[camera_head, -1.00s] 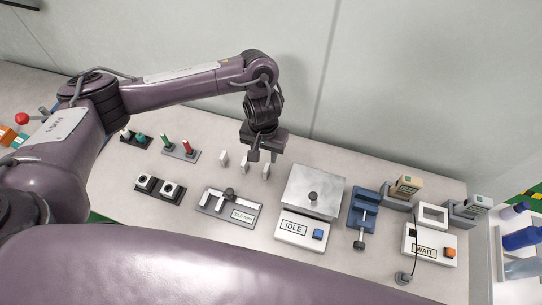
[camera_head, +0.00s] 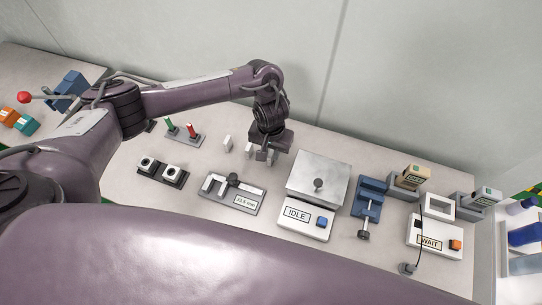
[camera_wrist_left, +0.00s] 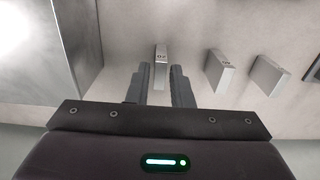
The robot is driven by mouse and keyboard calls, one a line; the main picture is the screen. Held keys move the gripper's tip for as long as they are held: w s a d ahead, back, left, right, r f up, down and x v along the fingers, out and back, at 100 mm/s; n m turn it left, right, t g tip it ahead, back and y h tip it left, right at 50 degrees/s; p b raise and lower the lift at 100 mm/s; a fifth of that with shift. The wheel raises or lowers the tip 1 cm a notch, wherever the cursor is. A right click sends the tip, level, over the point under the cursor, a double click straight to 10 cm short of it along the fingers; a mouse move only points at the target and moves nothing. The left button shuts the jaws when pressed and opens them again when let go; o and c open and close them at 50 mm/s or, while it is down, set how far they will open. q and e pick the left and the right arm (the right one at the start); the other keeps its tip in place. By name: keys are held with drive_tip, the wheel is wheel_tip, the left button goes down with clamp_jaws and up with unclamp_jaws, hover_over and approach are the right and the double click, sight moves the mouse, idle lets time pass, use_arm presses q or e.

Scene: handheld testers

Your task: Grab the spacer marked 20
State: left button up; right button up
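Three pale upright spacers stand in a row on the table. The rightmost spacer (camera_head: 273,156) is partly hidden by my left gripper (camera_head: 265,152). In the left wrist view this spacer (camera_wrist_left: 161,52) stands between and just beyond the fingertips of my left gripper (camera_wrist_left: 161,72); its small top mark appears to be 20, seen inverted. The fingers are open, with gaps on both sides of it. The middle spacer (camera_wrist_left: 220,65) and the end spacer (camera_wrist_left: 266,75) stand beside it, their marks unclear. In the head view the end spacer (camera_head: 227,144) is left of the gripper. My right gripper is not visible.
A metal plate unit (camera_head: 318,175) reading IDLE stands right of the spacers. A grey gauge fixture (camera_head: 232,194) lies in front. A holder with green and red pins (camera_head: 183,135) is to the left. A blue clamp (camera_head: 367,200) stands further right.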

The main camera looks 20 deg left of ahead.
use_arm(q)
clamp_jaws()
drive_tip(key=shift+r, duration=0.1)
